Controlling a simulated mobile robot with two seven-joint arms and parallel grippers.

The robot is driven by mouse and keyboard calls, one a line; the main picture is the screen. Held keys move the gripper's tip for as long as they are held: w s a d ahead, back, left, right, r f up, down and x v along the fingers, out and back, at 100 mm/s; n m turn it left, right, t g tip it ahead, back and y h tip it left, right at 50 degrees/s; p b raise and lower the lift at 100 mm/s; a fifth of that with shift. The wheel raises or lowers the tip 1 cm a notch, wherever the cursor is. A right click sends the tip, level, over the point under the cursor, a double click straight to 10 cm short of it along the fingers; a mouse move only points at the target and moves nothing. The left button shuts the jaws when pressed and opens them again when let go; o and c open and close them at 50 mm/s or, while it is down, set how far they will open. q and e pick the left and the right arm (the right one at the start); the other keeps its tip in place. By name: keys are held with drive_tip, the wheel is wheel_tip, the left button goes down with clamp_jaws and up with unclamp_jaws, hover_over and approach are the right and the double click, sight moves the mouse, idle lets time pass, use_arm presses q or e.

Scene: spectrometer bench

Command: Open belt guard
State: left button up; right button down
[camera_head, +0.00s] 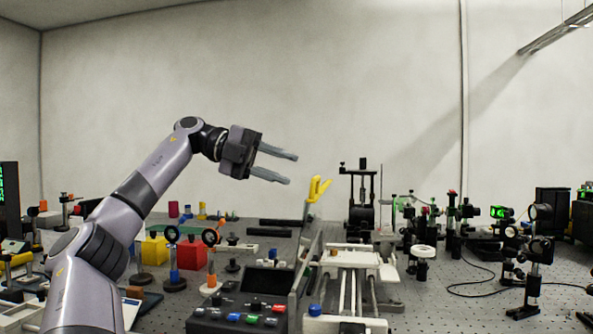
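My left gripper (292,168) is raised above the bench, its two fingers parallel, apart and pointing right. Nothing is between them. A yellow handle (317,188) stands just below and to the right of the fingertips, apart from them. It is at the top of a grey upright panel (308,252) along the left side of a white rail stage (352,268). This panel looks like the belt guard, but I cannot be sure. No belt is visible. My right gripper is not in view.
A control box with coloured buttons (238,318) sits at the front. Red (193,254) and yellow (155,250) blocks stand left, among small optic posts. A black-framed stand (361,205) rises behind the stage. Optic mounts (533,275) and a cable crowd the right. Air above the bench is clear.

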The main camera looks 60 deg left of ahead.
use_arm(q)
drive_tip(key=v, duration=0.2)
drive_tip(key=shift+s+a+r, duration=0.15)
drive_tip(key=shift+s+a, duration=0.05)
drive_tip(key=shift+s, duration=0.05)
drive_tip(key=shift+d, duration=0.1)
idle(0.5)
